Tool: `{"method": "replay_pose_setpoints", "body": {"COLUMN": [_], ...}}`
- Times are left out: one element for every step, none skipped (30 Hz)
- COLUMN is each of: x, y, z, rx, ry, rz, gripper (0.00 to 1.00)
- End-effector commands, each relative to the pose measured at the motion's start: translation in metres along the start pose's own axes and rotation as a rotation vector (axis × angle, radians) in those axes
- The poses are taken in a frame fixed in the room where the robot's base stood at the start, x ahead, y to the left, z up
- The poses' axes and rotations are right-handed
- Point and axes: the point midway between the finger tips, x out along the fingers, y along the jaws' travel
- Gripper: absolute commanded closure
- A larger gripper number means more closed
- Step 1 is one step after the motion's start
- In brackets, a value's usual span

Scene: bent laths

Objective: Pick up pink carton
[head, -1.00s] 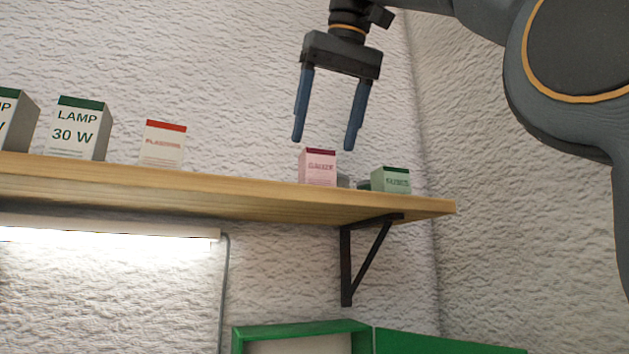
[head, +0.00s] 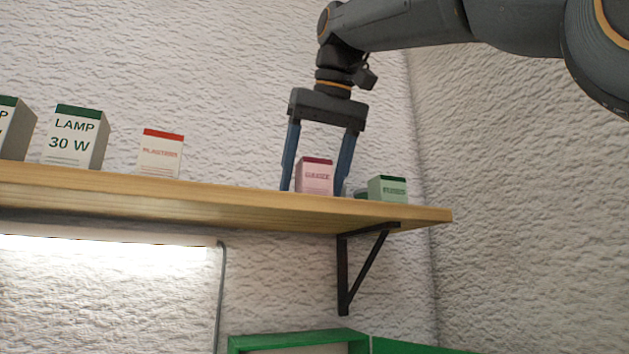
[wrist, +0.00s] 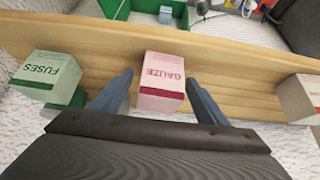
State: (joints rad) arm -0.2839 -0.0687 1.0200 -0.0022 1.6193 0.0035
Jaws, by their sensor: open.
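The pink carton (head: 314,177), with a dark red top band and the word GAUZE, stands upright on the wooden shelf (head: 215,204). In the wrist view the pink carton (wrist: 162,82) sits between the two blue fingers. My gripper (head: 316,190) is open, pointing down, with one finger on each side of the carton. In the wrist view, gaps show between my gripper (wrist: 160,85) and the carton on both sides.
A green FUSES carton (head: 388,188) stands close on the right. A white red-topped carton (head: 160,154) and LAMP boxes (head: 75,140) stand to the left. Below are a lit lamp (head: 105,249), a bracket (head: 343,270) and a green box (head: 300,340).

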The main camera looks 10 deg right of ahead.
Motion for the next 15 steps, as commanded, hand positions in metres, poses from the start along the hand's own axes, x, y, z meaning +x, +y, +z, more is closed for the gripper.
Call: {"method": "replay_pose_setpoints", "body": {"x": [0.0001,0.0001,0.0,0.0,0.0,0.0,0.0,-0.0001,-0.0001,-0.0001,-0.0002,-0.0002,-0.0002,-0.0002,-0.0001], "y": [-0.0001,-0.0001,-0.0001,-0.0002,-0.0002,-0.0002,-0.0002,-0.0002,-0.0002,-0.0002,-0.0001,-0.0001,-0.0001,-0.0001,-0.0001], "z": [0.0,0.0,-0.0001,-0.0001,-0.0001,-0.0001,-0.0001,-0.0001,-0.0001,-0.0001,-0.0001,-0.0001,-0.0001,-0.0001,-0.0001], "rx": [0.0,0.0,0.0,0.0,0.0,0.0,0.0,0.0,0.0,0.0,0.0,0.0,0.0,0.0,0.0], "ry": [0.0,0.0,0.0,0.0,0.0,0.0,0.0,0.0,0.0,0.0,0.0,0.0,0.0,0.0,0.0], "rz": [0.0,0.0,0.0,0.0,0.0,0.0,0.0,0.0,0.0,0.0,0.0,0.0,0.0,0.0,0.0], "gripper": [0.32,0.36,0.42,0.47,0.53,0.59,0.64,0.69,0.76,0.79,0.79,0.79,0.79,0.79,0.79]}}
